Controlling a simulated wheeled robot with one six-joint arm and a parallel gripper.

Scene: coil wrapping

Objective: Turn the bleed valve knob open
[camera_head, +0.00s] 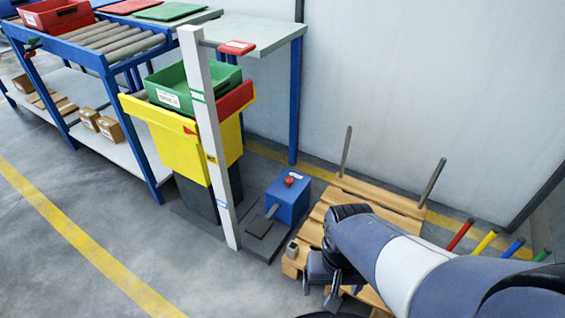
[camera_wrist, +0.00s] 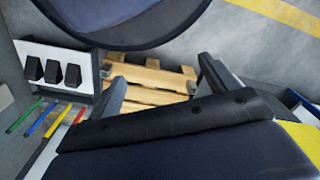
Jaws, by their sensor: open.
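No knob carries a readable bleed valve label. A small red knob-like part (camera_head: 289,181) sits on top of a blue box (camera_head: 287,202) on the floor beside the lift's post, and may be the bleed valve knob. My gripper (camera_head: 322,285) is over the near left part of the wooden pallet, below and right of the blue box and apart from it. In the wrist view my gripper (camera_wrist: 160,88) is open, its two fingers spread with only pallet showing between them. A blue edge (camera_wrist: 300,108) shows at the right there; the red part does not.
The wooden pallet (camera_head: 350,190) has upright grey posts. A yellow lift (camera_head: 165,135) holding a green crate (camera_head: 190,84) stands behind a white post (camera_head: 208,140). Red, yellow, blue and green rods (camera_head: 484,243) lie right. A roller table (camera_head: 110,45) stands left; the left floor is clear.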

